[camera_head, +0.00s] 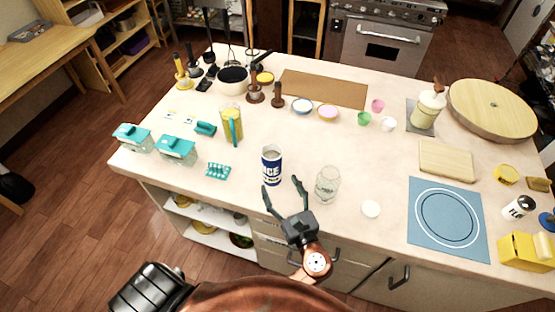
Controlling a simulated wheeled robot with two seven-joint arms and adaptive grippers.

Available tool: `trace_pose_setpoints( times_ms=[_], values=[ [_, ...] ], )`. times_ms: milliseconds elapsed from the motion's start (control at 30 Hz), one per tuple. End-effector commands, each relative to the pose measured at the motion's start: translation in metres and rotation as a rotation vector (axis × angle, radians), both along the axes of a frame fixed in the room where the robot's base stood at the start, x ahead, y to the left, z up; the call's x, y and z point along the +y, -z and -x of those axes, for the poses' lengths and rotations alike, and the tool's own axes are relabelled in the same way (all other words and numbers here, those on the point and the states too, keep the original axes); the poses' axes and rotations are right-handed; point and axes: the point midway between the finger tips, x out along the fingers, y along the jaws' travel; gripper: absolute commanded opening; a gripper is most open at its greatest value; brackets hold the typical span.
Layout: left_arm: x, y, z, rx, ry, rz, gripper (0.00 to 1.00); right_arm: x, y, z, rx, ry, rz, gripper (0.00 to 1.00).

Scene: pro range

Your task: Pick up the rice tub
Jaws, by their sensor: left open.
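The rice tub (272,166) is a blue and white cylinder with large lettering, part of it reading "ICE". It stands upright near the front edge of the pale island counter (330,142). My left gripper (280,184) is open and empty, its fingers pointing away from me towards the tub. In the picture its left fingertip overlaps or lies just beside the tub's lower edge, and its right fingertip is right of the tub. I cannot tell whether they touch. My right gripper is not in view.
Counter behind the tub is clear.

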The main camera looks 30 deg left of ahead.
Motion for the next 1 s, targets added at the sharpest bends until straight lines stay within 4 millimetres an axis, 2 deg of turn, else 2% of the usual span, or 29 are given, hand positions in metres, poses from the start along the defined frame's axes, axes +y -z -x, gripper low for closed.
trace_pose_setpoints(
  times_ms=[367, 633, 900, 1000],
  values=[
    [0.026, -0.001, -0.025, -0.002, 0.012, -0.004, 0.66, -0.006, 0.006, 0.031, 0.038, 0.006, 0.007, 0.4],
    [0.056, -0.001, -0.044, 0.0, 0.01, -0.002, 0.66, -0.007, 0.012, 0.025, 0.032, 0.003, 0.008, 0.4],
    [0.059, -0.001, -0.045, 0.001, 0.009, -0.001, 0.66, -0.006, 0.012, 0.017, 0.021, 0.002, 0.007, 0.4],
    [0.06, -0.001, -0.045, 0.001, 0.008, -0.001, 0.6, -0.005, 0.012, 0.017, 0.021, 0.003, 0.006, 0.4]
  ],
)
